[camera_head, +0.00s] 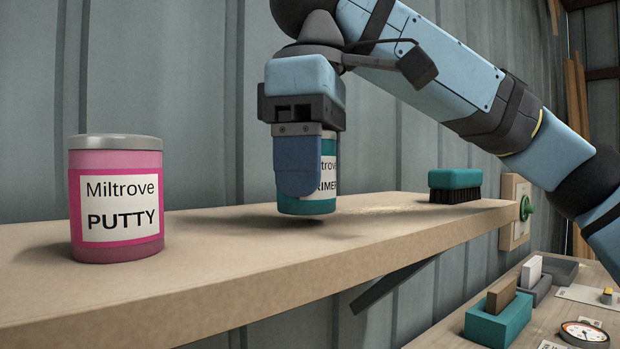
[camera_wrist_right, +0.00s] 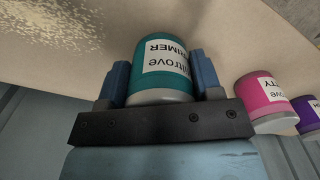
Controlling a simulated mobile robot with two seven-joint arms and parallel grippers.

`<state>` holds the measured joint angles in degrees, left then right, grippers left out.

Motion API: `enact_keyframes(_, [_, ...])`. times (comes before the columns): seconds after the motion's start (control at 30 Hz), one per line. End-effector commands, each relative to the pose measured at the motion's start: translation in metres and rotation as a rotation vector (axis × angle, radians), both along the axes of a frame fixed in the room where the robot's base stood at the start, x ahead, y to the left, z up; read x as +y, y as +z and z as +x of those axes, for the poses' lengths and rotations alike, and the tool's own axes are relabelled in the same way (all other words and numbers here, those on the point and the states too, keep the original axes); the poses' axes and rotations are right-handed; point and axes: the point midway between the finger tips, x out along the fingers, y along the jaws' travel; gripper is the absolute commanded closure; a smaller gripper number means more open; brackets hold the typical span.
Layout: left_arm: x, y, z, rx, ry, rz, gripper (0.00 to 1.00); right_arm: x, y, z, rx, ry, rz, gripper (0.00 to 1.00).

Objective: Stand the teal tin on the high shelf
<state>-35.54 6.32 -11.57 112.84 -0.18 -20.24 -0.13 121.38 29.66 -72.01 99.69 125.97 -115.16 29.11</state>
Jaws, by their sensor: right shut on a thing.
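The teal tin (camera_head: 328,185) has a white label that reads in part "PRIMER". It is upright over the wooden high shelf (camera_head: 390,232), its base very close to the board with a dark shadow under it. I cannot tell whether it touches. My right gripper (camera_head: 299,188) comes from above and is shut on the tin; its near finger hides part of the label. In the right wrist view the tin (camera_wrist_right: 160,70) sits between both blue fingers. My left gripper is in neither view.
A pink putty tin (camera_head: 116,200) stands on the shelf at left, and a purple tin (camera_wrist_right: 307,115) shows beyond it in the wrist view. A teal-backed brush (camera_head: 455,180) lies at the right end. A lower bench (camera_head: 545,322) holds blocks and a gauge (camera_head: 584,332).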

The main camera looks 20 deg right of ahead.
Motion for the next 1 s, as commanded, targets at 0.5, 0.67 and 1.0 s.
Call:
enact_keyframes(0.5, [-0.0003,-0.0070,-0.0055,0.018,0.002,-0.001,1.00,-0.0003,-0.0132,-0.0002,-0.001,0.000,0.001,0.36])
enact_keyframes(0.67, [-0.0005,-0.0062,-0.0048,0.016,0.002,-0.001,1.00,-0.0002,-0.0130,-0.0002,-0.001,0.000,0.001,0.15])
enact_keyframes(1.0, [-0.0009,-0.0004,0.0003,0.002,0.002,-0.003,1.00,-0.0002,-0.0119,-0.0003,-0.001,0.000,0.001,0.15])
